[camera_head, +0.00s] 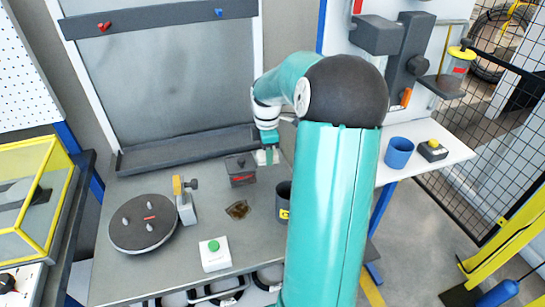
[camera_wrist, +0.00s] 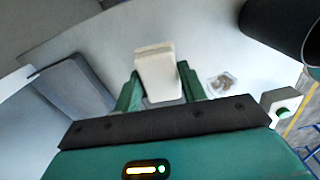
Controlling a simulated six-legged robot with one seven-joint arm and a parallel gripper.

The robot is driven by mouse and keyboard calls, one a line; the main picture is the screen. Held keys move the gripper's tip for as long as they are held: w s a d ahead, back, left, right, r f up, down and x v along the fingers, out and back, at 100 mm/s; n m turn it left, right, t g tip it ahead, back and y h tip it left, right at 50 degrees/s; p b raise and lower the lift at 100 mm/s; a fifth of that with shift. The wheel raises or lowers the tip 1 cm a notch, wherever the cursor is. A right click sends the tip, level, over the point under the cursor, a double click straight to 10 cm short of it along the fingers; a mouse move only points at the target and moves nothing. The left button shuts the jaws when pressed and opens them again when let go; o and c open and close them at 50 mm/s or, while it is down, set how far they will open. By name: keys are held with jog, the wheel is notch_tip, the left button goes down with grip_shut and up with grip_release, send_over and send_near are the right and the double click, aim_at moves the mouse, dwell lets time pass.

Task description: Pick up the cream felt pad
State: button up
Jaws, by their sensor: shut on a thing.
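The cream felt pad (camera_wrist: 158,72) is a pale block between the two green fingers of my gripper (camera_wrist: 162,85) in the wrist view. The fingers are shut on it, one on each side. In the head view my gripper (camera_head: 267,157) is at the back of the grey table, right of a small dark box. A pale bit of the pad shows there between the fingers, mostly hidden. I cannot tell whether the pad is clear of the table.
A dark box (camera_head: 240,169) stands just left of my gripper. A round turntable (camera_head: 143,223) with pegs is at left. A white box with a green button (camera_head: 214,253) is at the front. A dark cup (camera_head: 283,202) is partly behind my arm. A blue cup (camera_head: 398,152) stands on the white side table.

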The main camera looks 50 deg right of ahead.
jog(key=s+a+r, duration=0.2)
jog(key=a+r, duration=0.3)
jog(key=a, duration=0.5)
jog(key=shift+r, duration=0.3)
jog(key=o, duration=0.4)
jog(key=shift+s, duration=0.1)
jog(key=c, duration=0.3)
jog(key=shift+a, duration=0.1)
